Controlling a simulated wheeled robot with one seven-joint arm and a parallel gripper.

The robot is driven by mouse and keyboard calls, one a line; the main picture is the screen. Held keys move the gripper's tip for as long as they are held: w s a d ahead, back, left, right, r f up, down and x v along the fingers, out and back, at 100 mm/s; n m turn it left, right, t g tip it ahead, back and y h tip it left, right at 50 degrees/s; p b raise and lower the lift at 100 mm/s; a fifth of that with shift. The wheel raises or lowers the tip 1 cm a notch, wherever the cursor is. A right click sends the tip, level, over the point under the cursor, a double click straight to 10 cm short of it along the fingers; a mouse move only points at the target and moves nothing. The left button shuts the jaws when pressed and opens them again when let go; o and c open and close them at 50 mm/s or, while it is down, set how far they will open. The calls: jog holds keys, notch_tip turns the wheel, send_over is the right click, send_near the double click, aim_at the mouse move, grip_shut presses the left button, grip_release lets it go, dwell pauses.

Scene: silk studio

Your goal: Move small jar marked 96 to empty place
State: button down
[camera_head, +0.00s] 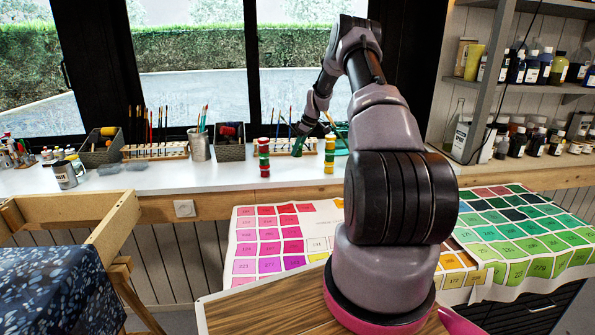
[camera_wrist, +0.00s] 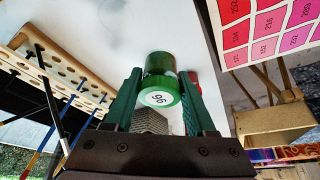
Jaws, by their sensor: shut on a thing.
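The small jar marked 96 (camera_wrist: 160,97) is green with a white round label on its end, facing the camera in the wrist view. My gripper (camera_wrist: 160,76) is shut on it, one dark green finger on each side. In the head view my arm reaches over the white counter, and its end is near the wooden brush rack; the jar cannot be clearly made out there. I cannot tell from these frames whether the jar touches the counter. I cannot pick out an empty place with certainty.
A red and green stack of small jars (camera_head: 264,157) and a yellow, green and red stack (camera_head: 329,153) stand on the white counter (camera_head: 205,178). A wooden rack (camera_wrist: 65,75), a brush cup (camera_head: 199,145) and a basket (camera_head: 229,148) are nearby.

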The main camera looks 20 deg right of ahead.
notch_tip(320, 180, down, 8)
jog(key=shift+f, duration=0.1)
jog(key=shift+f, duration=0.1)
dwell(0.3)
jog(key=shift+c, duration=1.1)
grip_release()
